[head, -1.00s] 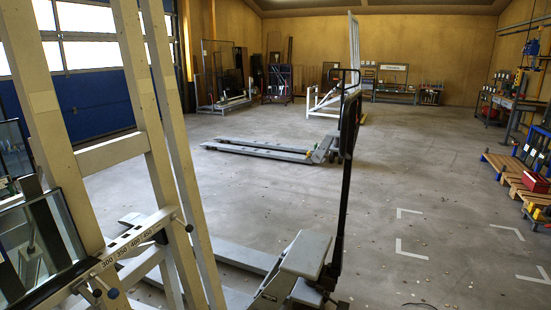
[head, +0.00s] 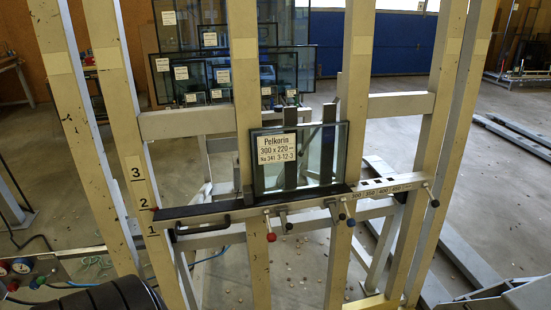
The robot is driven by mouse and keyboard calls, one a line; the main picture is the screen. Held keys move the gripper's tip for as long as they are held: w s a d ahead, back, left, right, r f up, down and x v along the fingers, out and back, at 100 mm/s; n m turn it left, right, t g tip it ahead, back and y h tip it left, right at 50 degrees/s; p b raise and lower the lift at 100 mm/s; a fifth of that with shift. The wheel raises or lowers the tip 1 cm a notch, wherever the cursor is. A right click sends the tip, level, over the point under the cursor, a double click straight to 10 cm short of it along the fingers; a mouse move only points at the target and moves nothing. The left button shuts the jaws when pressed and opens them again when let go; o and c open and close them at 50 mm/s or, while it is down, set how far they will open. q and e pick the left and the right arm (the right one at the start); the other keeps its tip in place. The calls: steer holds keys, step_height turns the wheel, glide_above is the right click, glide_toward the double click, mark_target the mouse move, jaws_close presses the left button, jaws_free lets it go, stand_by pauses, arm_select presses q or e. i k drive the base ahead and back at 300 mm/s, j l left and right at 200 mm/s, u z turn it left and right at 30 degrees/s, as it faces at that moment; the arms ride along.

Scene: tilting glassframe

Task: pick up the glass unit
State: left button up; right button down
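A small glass unit (head: 327,160) stands upright on the dark-topped ledge (head: 225,207) of the cream tilting frame (head: 252,85). It leans against the frame's uprights and two dark strips. Its white label (head: 277,151) reads "Pelkorin 300 x 220". Its lower edge meets the ledge. Neither of my grippers shows in the head view.
Several larger labelled glass units (head: 283,60) stand behind the frame. Knobs, one a red knob (head: 271,237), and a black handle (head: 203,229) project from the ledge's front. A black ribbed cylinder (head: 108,299) is at lower left. Grey forks (head: 468,257) lie at right.

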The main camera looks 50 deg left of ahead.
mark_target(285, 160)
steer(key=u, duration=1.3)
steer(key=i+l+u, duration=0.2)
steer(key=l+u, duration=0.2)
steer(key=i+l+u, duration=0.1)
steer(key=l+u, duration=0.25)
steer(key=i+l+u, duration=0.1)
steer(key=l+u, duration=0.3)
